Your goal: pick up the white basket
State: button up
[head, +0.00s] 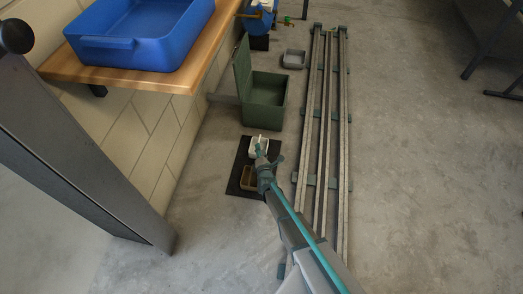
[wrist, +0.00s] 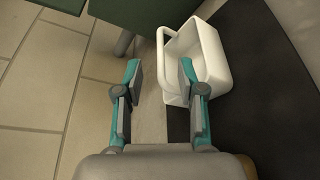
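The white basket (head: 260,150) stands on a black mat (head: 235,182) on the floor; it also shows in the wrist view (wrist: 212,62), right of centre. Its raised handle (wrist: 160,50) is on its left side there and appears between my two fingertips. My gripper (wrist: 160,74) is open with nothing held. The right fingertip overlaps the basket's near left part in the picture; I cannot tell whether it touches. In the head view my gripper (head: 268,165) is right at the basket and hides part of it.
A brown basket (head: 246,179) sits on the mat close by. A green box (head: 267,111) with its lid open stands beyond. A small grey tray (head: 294,59) and long rails (head: 325,150) lie to the right. A wooden shelf (head: 150,80) bears a blue tub (head: 135,45).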

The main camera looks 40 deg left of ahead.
jog(key=b+x, duration=0.2)
jog(key=x, duration=0.6)
jog(key=shift+f, duration=0.1)
jog(key=shift+d, duration=0.1)
grip_shut()
